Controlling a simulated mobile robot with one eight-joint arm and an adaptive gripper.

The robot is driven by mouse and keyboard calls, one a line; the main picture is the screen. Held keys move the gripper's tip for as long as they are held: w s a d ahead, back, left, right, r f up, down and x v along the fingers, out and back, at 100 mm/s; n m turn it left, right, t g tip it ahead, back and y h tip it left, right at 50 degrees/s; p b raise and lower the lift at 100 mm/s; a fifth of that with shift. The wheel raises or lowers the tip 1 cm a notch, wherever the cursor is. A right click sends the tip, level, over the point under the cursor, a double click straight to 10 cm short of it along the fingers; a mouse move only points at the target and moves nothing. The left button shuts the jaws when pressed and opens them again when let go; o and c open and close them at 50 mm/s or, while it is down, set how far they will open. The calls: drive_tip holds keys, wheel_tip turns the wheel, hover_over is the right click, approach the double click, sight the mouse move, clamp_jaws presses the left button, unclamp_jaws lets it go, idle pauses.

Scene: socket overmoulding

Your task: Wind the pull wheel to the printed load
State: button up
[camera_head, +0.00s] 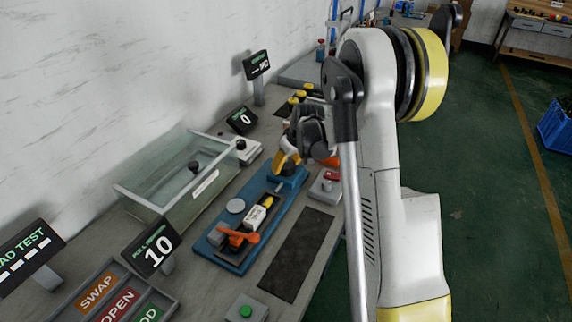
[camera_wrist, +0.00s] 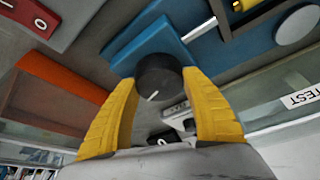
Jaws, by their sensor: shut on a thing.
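My gripper (camera_head: 285,163) reaches down at the far end of the blue fixture (camera_head: 213,251). In the wrist view its yellow fingers (camera_wrist: 163,105) are on both sides of a dark round wheel (camera_wrist: 160,76) with a white index line, and they are shut on it. The wheel sits at the end of the blue fixture, which also shows in the wrist view (camera_wrist: 232,45). In the head view the wheel is hidden by the gripper. A black display (camera_head: 157,250) reads 10, with small green text above it. Another display (camera_head: 242,120) reads 0.
An orange lever clamp (camera_head: 240,237) and a white block (camera_head: 255,217) are on the fixture. A clear-walled tank (camera_head: 165,180) stands to the left. A box with a red switch (camera_head: 326,186) is close on the right. A green button box (camera_head: 246,310) and dark mat (camera_head: 296,255) are nearer.

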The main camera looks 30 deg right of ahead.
drive_tip(key=m+h, duration=0.1)
drive_tip(key=m, duration=0.2)
drive_tip(key=shift+m, duration=0.4)
drive_tip(key=m+h, duration=0.1)
drive_tip(key=m, duration=0.2)
drive_tip(key=shift+m+g+h, duration=0.3)
drive_tip(key=shift+g, duration=0.1)
drive_tip(key=m+h, duration=0.1)
drive_tip(key=m, duration=0.2)
drive_tip(key=shift+m+g, duration=0.3)
drive_tip(key=shift+g, duration=0.1)
drive_tip(key=shift+m+g+h, duration=0.4)
drive_tip(key=shift+m+g, duration=0.1)
drive_tip(key=shift+m, duration=1.1)
drive_tip(key=shift+s, duration=0.1)
drive_tip(key=o, duration=1.2)
